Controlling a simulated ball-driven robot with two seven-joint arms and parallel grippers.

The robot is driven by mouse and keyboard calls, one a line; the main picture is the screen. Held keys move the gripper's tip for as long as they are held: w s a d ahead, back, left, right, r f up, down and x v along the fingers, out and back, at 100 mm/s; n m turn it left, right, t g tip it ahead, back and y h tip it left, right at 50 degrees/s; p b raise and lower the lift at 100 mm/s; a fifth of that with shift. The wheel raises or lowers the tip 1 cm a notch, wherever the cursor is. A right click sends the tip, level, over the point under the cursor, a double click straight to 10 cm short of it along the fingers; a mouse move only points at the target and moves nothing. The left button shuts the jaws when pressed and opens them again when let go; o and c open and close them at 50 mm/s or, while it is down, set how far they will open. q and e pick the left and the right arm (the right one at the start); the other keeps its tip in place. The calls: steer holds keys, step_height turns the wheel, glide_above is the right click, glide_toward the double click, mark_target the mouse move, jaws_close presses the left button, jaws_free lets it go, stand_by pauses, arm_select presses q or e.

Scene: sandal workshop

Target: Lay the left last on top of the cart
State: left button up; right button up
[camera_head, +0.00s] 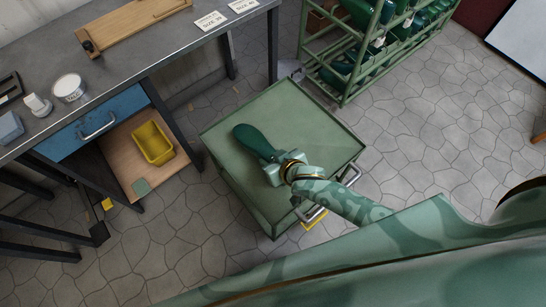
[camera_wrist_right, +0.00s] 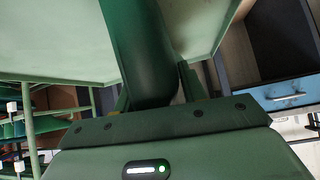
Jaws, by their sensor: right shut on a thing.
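A dark green last (camera_head: 252,138) is over the top of the green cart (camera_head: 300,108) in the head view. My right gripper (camera_head: 273,167) is shut on one end of the last, and the other end points away to the upper left. The right wrist view shows the last (camera_wrist_right: 140,50) between the fingers, with the pale green cart top (camera_wrist_right: 50,40) behind it. I cannot tell whether the last touches the cart top or is slightly above it. My left gripper is not in view.
A green rack (camera_head: 346,88) with several green lasts stands behind the cart. A grey workbench (camera_head: 135,75) with a blue drawer (camera_head: 95,125) is at left, with a yellow bin (camera_head: 153,143) on a lower shelf. The cart top around the last is clear.

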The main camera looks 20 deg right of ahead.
steer(key=shift+f, duration=0.15)
steer(key=o, duration=1.2)
steer(key=shift+c, duration=0.2)
arm_select(q)
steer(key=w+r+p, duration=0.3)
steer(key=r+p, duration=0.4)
steer(key=p, duration=0.1)
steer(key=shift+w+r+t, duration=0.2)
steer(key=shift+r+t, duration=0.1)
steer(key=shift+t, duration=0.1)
arm_select(e)
steer(key=v, duration=1.6)
steer(key=shift+s, duration=0.1)
